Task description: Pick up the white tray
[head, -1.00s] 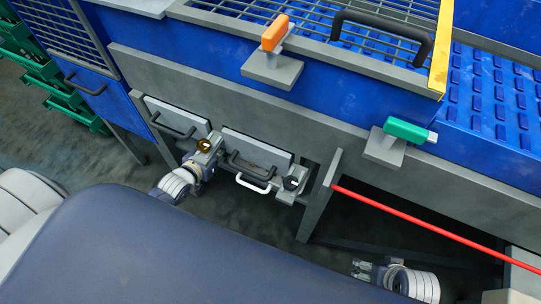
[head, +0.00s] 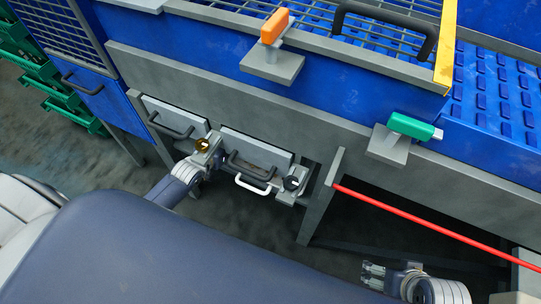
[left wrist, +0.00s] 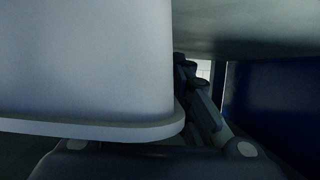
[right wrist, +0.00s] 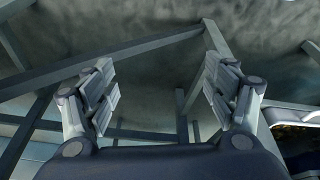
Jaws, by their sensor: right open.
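A large smooth white shape with a rounded lip (left wrist: 90,70) fills the left of the left wrist view. It may be the white tray, but the close view does not settle this. My left gripper (left wrist: 200,95) shows only partly behind it, so I cannot tell whether it grips anything. In the head view my left arm reaches the drawer fronts, beside a white handle (head: 253,184) low on the frame. My right gripper (head: 373,274) is open and empty over the floor, and its parted fingers also show in the right wrist view (right wrist: 163,92).
A blue machine (head: 300,110) with a grey frame stands ahead. A red bar (head: 425,225) crosses on the right, above my right gripper. Grey frame beams (right wrist: 125,50) surround the right gripper's view. A pale-edged object (right wrist: 295,110) with brown contents is at its right edge.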

